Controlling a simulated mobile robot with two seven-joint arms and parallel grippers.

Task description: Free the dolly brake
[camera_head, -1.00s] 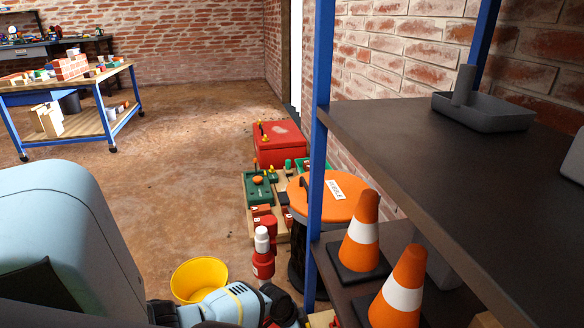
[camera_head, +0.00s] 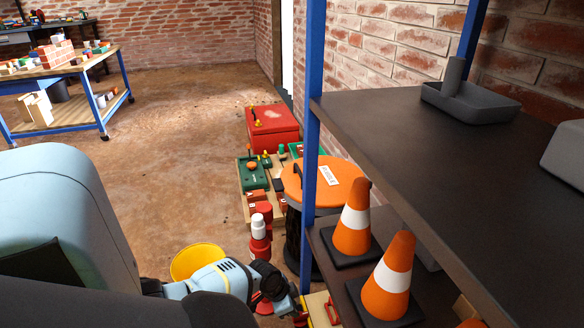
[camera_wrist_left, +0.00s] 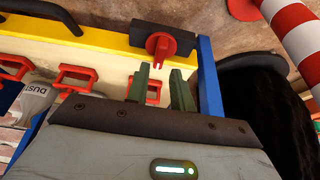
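In the left wrist view, a red brake knob (camera_wrist_left: 161,46) sits on a black block on the dolly's yellow edge (camera_wrist_left: 90,38). My left gripper (camera_wrist_left: 160,78) is open, its two green fingers apart and pointing toward the knob. The knob lies just past the fingertips, and I see no grip on it. A red bracket (camera_wrist_left: 154,90) shows between and behind the fingers. In the head view, my left gripper (camera_head: 295,310) is at the bottom beside the shelf post, with a small part of the dolly (camera_head: 318,306) showing. My right gripper is not in view.
In the left wrist view, a blue bar (camera_wrist_left: 209,82) is right of the fingers.

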